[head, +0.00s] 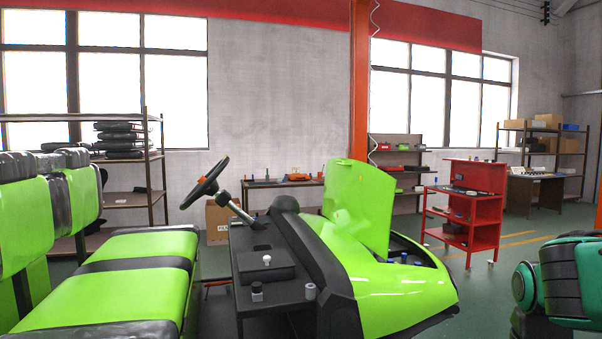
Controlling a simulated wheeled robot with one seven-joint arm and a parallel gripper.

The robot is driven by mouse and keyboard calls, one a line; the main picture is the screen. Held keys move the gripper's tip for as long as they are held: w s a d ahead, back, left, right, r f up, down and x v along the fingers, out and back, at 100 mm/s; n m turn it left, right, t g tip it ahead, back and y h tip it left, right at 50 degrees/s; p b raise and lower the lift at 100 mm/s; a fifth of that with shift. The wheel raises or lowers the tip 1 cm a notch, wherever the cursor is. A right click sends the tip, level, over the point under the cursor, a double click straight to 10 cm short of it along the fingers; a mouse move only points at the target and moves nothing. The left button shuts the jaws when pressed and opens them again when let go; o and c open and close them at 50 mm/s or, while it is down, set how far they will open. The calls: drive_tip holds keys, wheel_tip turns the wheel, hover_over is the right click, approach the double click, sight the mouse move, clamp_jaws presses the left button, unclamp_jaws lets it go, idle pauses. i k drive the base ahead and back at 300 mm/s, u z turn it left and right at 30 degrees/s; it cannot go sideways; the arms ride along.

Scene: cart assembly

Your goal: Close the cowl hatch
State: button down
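The cowl hatch (358,208) is a lime green panel on the front of a green and black cart (400,294). It stands raised, nearly upright and tilted slightly, so the cowl is open. The open bay (428,256) shows to the right of the panel, with several blue-capped parts inside. The hatch's hinge and the left part of the bay are hidden behind the panel and cowl. My gripper is not in view. A teal and black rounded part at the lower right edge appears to be my arm, apart from the hatch and cart.
The cart's black dashboard (265,272), steering wheel (205,186) and green seats (110,285) lie to the left. A red trolley (468,215) stands behind the cart's front. An orange post (359,90) rises behind the hatch. Green floor (480,300) is clear right of the cart's nose.

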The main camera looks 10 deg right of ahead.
sight(359, 197)
drive_tip(key=u, duration=0.15)
drive_tip(key=i, duration=1)
drive_tip(key=z, duration=0.05)
